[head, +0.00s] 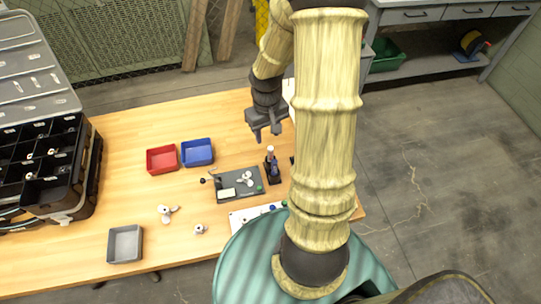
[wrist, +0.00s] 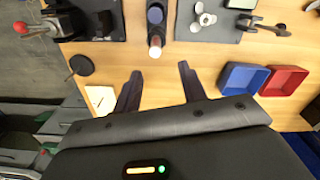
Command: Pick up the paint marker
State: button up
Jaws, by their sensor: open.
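What looks like the paint marker (head: 270,154) stands upright with a pale top end in a dark holder (head: 271,174) on the wooden table, just right of a grey board. In the wrist view the marker (wrist: 155,43) shows its pale round end at the top middle, beyond the fingertips. My gripper (head: 266,135) is open and empty, above and a little behind the marker in the head view. In the wrist view both fingers (wrist: 160,70) are spread, with bare table between them and the marker apart from them.
A grey board (head: 226,195) with a white three-lobed part lies beside the holder. A blue bin (head: 198,151) and a red bin (head: 161,159) stand left of it. A grey tray (head: 125,244) and loose white parts are nearer. A black organizer case (head: 80,170) fills the table's left end.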

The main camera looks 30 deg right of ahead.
aim_at(270, 148)
notch_tip(270, 148, down, 5)
jog(key=shift+r, duration=0.1)
dwell(0.3)
jog(key=f, duration=0.4)
jog(key=shift+s+d+f+b, duration=0.15)
jog(key=shift+s+d+b, duration=0.15)
jog(key=shift+s, duration=0.1)
jog(key=shift+f, duration=0.55)
jog(key=shift+w, duration=0.15)
jog(key=shift+a, duration=0.1)
jog(key=c, duration=0.7)
grip_shut()
